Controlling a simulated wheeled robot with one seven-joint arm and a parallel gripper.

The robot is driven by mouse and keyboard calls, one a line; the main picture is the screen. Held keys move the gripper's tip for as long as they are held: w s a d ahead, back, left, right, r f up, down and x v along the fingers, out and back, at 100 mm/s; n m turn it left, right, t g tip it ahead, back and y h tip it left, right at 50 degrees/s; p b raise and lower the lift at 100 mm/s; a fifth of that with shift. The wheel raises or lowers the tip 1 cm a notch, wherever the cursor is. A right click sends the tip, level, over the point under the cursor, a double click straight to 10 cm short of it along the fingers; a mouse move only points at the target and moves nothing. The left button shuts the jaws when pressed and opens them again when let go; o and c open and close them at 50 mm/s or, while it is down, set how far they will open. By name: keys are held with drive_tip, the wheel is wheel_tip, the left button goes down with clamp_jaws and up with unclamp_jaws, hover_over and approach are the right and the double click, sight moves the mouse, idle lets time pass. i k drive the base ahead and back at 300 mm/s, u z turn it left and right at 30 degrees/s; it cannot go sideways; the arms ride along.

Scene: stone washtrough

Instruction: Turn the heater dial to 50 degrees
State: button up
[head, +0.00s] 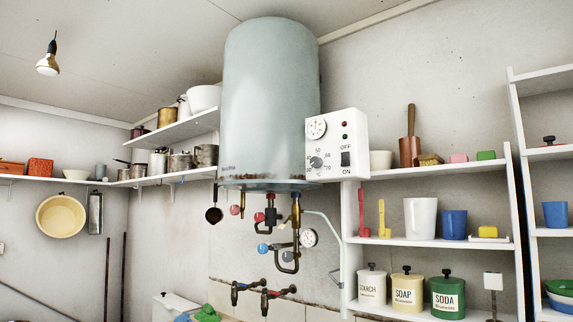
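The heater is a large pale grey-green tank (268,95) high on the wall in the head view, with rusty marks along its lower edge. A white control box (350,128) is at its lower right. The heater dial (316,162) is a small grey knob low on the box's face, with a printed scale around it; a "50" shows above it and a "70" to its lower right. Which way its pointer faces is too small to tell. My gripper is not in view.
Pipes and valves (270,215) hang below the tank. Shelves with a white mug (420,217) and canisters (407,288) stand close at right. Pots (207,154) sit on shelves at left.

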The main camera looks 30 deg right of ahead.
sight(316, 162)
drive_tip(key=u, duration=0.3)
drive_tip(key=i, duration=0.9)
